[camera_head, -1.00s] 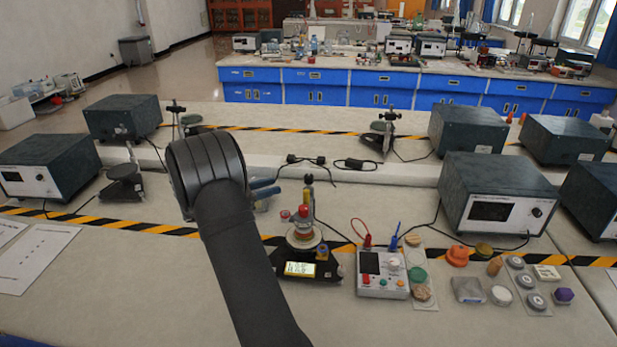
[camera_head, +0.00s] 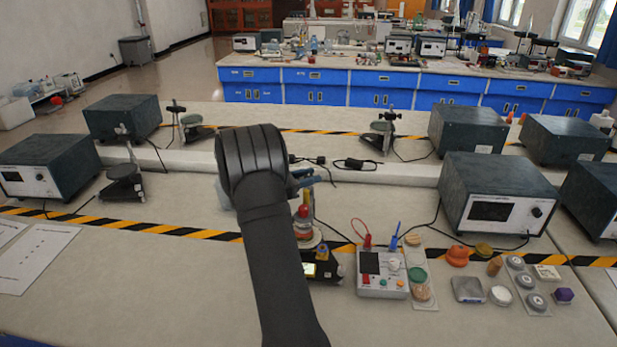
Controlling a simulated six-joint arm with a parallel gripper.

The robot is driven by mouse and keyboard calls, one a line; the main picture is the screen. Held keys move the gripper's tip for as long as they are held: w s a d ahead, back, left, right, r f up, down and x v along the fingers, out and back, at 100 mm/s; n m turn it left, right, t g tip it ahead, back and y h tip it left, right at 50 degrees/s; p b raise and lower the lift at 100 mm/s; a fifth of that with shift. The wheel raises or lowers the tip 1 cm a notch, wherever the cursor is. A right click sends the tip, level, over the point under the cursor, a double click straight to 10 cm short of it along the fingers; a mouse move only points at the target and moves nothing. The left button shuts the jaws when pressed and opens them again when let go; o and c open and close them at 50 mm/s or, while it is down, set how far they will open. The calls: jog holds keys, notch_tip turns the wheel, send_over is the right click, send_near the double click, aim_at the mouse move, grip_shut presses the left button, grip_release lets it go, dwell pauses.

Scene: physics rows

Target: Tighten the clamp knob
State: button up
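A small black test stand (camera_head: 325,271) stands on the near bench, left of the white meter box. A stack of coloured round pieces rises from it, with a red knob-like piece (camera_head: 303,211) near the top; I cannot tell for sure that this is the clamp knob. My gripper (camera_head: 306,180) shows only as bluish finger parts to the right of my dark wrist. It appears at or just above the top of the stack, and contact is unclear. My arm hides the left part of the stand and most of the gripper, so its opening is hidden.
The white meter box (camera_head: 383,272) with red and blue leads stands right of the stand. Several small discs, pucks and blocks lie farther right, near a dark instrument box (camera_head: 497,194).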

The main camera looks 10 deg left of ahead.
jog(key=c, duration=0.7)
jog(key=shift+o, duration=0.2)
jog(key=shift+g, duration=0.3)
jog(key=shift+m+g+h, duration=0.75)
jog(key=shift+m+g, duration=0.7)
jog(key=shift+g, duration=0.55)
jog(key=shift+m+g+h, duration=0.75)
jog(key=shift+m+g, duration=0.7)
jog(key=shift+g, duration=0.55)
jog(key=o, duration=0.7)
jog(key=shift+c, duration=0.2)
